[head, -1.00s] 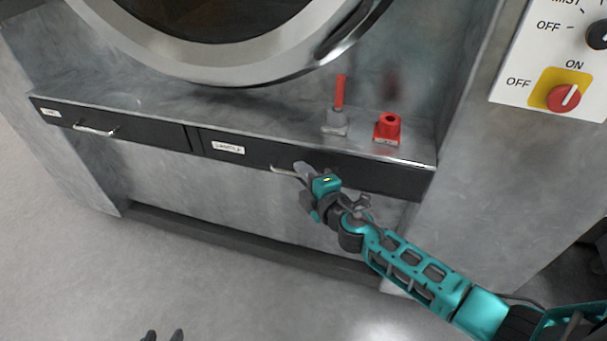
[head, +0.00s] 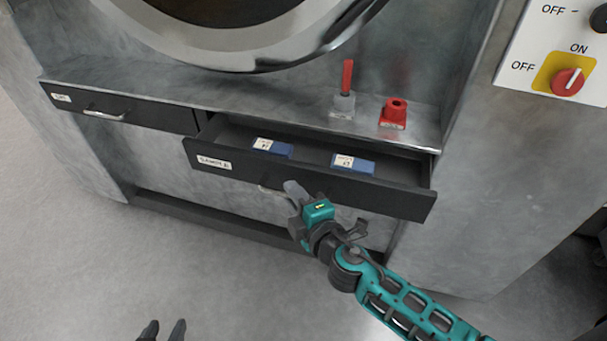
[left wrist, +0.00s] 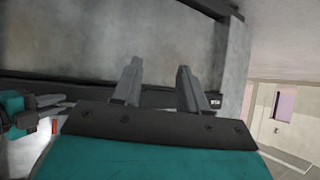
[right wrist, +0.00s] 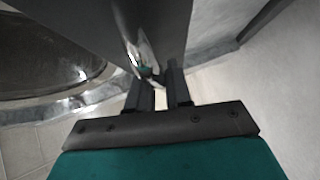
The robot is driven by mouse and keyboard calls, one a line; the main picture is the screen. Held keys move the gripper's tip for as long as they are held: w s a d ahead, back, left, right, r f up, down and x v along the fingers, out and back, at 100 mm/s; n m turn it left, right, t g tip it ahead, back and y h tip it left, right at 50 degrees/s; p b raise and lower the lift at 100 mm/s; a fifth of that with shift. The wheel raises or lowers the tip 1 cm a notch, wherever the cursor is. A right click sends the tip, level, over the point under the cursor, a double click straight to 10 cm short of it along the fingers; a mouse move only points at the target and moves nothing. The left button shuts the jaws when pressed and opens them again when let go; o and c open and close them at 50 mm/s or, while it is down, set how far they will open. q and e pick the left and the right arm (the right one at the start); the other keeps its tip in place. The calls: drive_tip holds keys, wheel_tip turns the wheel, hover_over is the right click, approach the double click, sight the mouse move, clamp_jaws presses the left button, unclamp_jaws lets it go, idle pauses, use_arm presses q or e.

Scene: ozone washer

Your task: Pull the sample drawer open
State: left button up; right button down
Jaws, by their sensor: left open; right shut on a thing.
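The sample drawer (head: 310,182) stands part-way out of the cabinet in the head view, with a white label on its black front. Two blue boxes with white labels lie inside, one at the left (head: 274,148) and one at the right (head: 354,164). My right gripper (head: 294,192) is at the drawer's front and shut on its metal handle (head: 268,188), which the fingers partly hide. In the right wrist view the fingers (right wrist: 160,88) are close together at the handle. My left gripper (head: 162,332) is open and empty, low in the head view; its fingers (left wrist: 156,85) are apart in the left wrist view.
A second, closed drawer (head: 130,112) with a handle is to the left. A red rod in a grey base (head: 343,100) and a red holder (head: 394,114) stand on the ledge above. A round door (head: 240,50) and a switch panel (head: 550,85) are above. The floor in front is clear.

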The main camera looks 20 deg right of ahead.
use_arm(q)
drive_tip(key=shift+w+d+r, duration=0.25)
drive_tip(key=shift+w+d, duration=0.1)
drive_tip(key=shift+d, duration=0.05)
use_arm(e)
drive_tip(key=s+a, duration=0.1)
drive_tip(key=s, duration=0.1)
drive_tip(key=shift+s+a, duration=0.35)
drive_tip(key=shift+a, duration=0.05)
drive_tip(key=c, duration=1.2)
unclamp_jaws()
use_arm(q)
drive_tip(key=shift+f, duration=0.15)
use_arm(e)
drive_tip(key=shift+o, duration=0.2)
use_arm(q)
drive_tip(key=shift+s+a+f, duration=0.1)
drive_tip(key=shift+s+a, duration=0.05)
